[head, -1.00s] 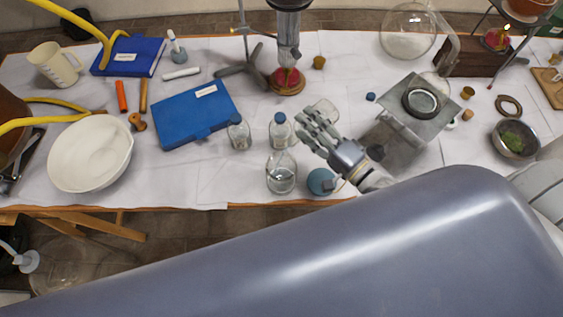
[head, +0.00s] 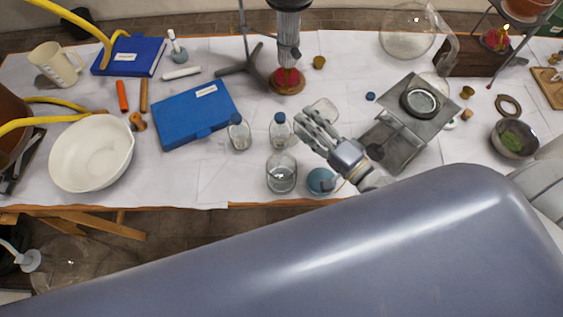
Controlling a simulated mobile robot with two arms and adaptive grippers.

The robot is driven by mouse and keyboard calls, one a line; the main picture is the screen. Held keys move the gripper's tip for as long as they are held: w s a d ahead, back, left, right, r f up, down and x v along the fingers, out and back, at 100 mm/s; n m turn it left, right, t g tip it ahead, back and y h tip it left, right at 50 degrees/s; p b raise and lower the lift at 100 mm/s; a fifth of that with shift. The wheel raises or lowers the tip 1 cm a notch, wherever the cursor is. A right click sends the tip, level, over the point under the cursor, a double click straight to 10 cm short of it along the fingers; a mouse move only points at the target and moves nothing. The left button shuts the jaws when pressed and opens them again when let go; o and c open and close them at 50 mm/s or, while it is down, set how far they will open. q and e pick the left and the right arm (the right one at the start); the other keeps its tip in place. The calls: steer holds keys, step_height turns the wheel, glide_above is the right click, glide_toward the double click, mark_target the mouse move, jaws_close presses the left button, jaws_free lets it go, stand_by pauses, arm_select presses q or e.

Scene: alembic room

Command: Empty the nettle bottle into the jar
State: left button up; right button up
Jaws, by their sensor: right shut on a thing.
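A small clear glass bottle with a blue top (head: 280,131) stands upright near the table's middle in the head view. A similar bottle (head: 239,134) stands to its left. I cannot read any label, so I cannot tell the nettle bottle by name. A wider clear glass jar (head: 282,174) stands just in front of the right-hand bottle, near the front edge. My right gripper (head: 301,126) reaches in from the right, its fingers at that bottle's right side and shut on it; the exact contact is hard to see. My left gripper is not in view.
A blue-teal round thing (head: 320,181) lies right of the jar, and a clear glass dish (head: 325,108) is behind my fingers. A blue case (head: 195,112), a white bowl (head: 66,160) and a metal stand (head: 440,113) flank the area. Bare cloth lies left of the jar.

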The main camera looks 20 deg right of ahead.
steer(key=shift+a+r+n+p, duration=0.15)
steer(key=shift+r+n+p, duration=0.3)
steer(key=shift+n+p, duration=0.3)
stand_by(0.5)
steer(key=shift+s+a+r+n+p, duration=0.15)
steer(key=shift+r+n+p, duration=0.1)
steer(key=shift+n+p, duration=0.3)
steer(key=shift+a+r+n+p, duration=0.1)
steer(key=shift+r+n+p, duration=0.2)
steer(key=shift+n+p, duration=0.15)
stand_by(0.5)
